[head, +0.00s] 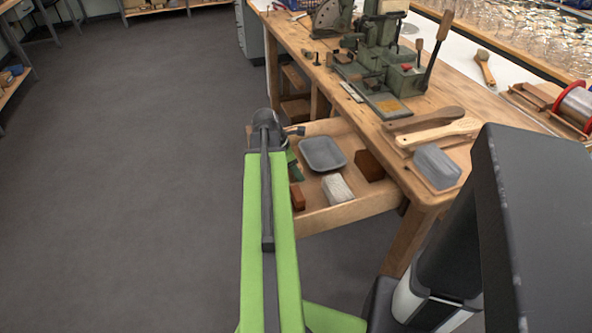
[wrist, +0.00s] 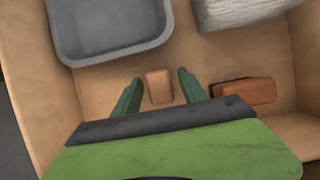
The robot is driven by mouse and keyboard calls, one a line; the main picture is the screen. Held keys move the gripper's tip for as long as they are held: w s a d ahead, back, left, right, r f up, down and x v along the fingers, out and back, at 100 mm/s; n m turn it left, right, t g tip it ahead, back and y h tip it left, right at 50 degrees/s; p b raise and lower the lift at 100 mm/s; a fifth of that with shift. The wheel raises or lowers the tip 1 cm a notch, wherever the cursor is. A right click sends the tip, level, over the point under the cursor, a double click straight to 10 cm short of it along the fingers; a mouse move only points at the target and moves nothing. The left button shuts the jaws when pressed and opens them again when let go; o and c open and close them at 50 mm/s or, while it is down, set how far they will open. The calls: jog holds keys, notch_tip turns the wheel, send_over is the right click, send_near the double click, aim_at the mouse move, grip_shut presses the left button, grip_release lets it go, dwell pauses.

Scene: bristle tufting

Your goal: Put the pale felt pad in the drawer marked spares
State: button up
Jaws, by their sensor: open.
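My gripper (wrist: 160,77) is open over the inside of a pulled-out wooden drawer (head: 345,213); its green fingers also show at the drawer's left side in the head view. A small pale tan block (wrist: 159,87), which looks like the felt pad, lies on the drawer floor between the two fingers, with a gap on each side. The head view does not show this block; my arm and gripper cover that spot. No spares label is visible on the drawer.
The drawer also holds a grey tray (head: 323,153), a whitish streaked block (head: 337,188), a reddish-brown block (head: 298,197) and a dark brown block (head: 369,165). The workbench (head: 412,178) above carries a green machine (head: 378,60), brushes and a grey block (head: 437,166). The floor at left is clear.

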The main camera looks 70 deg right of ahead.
jog(key=shift+r+p, duration=0.5)
jog(key=p+v, duration=1)
jog(key=v, duration=0.1)
jog(key=shift+w+a+r, duration=0.15)
jog(key=shift+w+a, duration=0.05)
jog(key=w+a+r+n+t+p, duration=0.1)
jog(key=w+a+r+n+p, duration=0.25)
jog(key=w+a, duration=0.95)
jog(key=w+a+r+n+t+p, duration=0.2)
jog(key=w+a+r+n+p, duration=0.15)
jog(key=w+a, duration=0.9)
jog(key=w+a+r+m+y+p, duration=0.1)
jog(key=a+m, duration=0.6)
jog(key=a, duration=0.7)
jog(key=w+a+r+m+y+p, duration=0.1)
jog(key=w+a+m+p, duration=0.2)
jog(key=a, duration=1.2)
jog(key=w+m, duration=0.2)
jog(key=m, duration=0.2)
jog(key=shift+m+y, duration=0.4)
